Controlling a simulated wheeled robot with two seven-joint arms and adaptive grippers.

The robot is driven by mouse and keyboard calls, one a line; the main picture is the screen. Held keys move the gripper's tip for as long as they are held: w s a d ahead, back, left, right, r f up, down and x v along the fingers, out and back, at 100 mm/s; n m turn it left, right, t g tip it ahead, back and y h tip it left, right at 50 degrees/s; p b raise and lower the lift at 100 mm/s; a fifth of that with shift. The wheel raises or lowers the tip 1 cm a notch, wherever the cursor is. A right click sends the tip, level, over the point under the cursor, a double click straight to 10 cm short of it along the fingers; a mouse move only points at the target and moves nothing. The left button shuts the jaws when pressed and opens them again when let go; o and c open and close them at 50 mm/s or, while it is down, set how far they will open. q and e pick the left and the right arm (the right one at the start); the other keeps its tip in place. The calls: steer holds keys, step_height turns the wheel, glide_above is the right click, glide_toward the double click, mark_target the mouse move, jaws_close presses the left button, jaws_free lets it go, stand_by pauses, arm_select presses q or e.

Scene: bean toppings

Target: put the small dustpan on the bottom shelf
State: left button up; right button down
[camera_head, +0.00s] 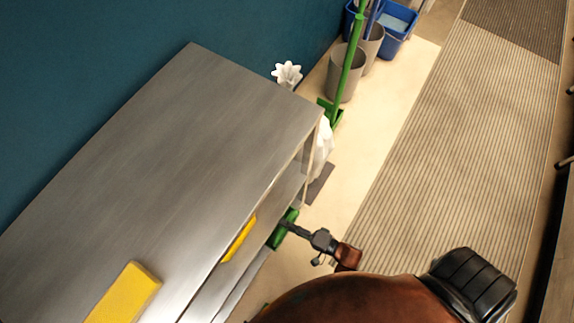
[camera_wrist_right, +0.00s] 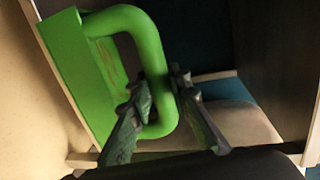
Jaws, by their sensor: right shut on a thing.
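The small dustpan (camera_head: 283,229) is green and shows in the head view at the open front of the grey metal shelf unit (camera_head: 165,150), below its top. In the right wrist view the dustpan (camera_wrist_right: 80,75) shows large, with a looped handle. My right gripper (camera_head: 287,225) is shut on this handle; its fingers (camera_wrist_right: 160,108) lie on either side of the loop's bar. The lower shelves are mostly hidden under the top in the head view. Whether the dustpan touches a shelf, I cannot tell. My left gripper is not in view.
A yellow block (camera_head: 125,294) lies on the unit's top and another yellow thing (camera_head: 238,240) shows lower down. Beyond the unit stand a long green pole (camera_head: 351,55), a grey bin (camera_head: 346,75) and a blue bucket (camera_head: 397,30). The striped mat (camera_head: 455,130) is clear.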

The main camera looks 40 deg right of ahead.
steer(key=shift+f, duration=0.45)
steer(key=c, duration=1.7)
jaws_free()
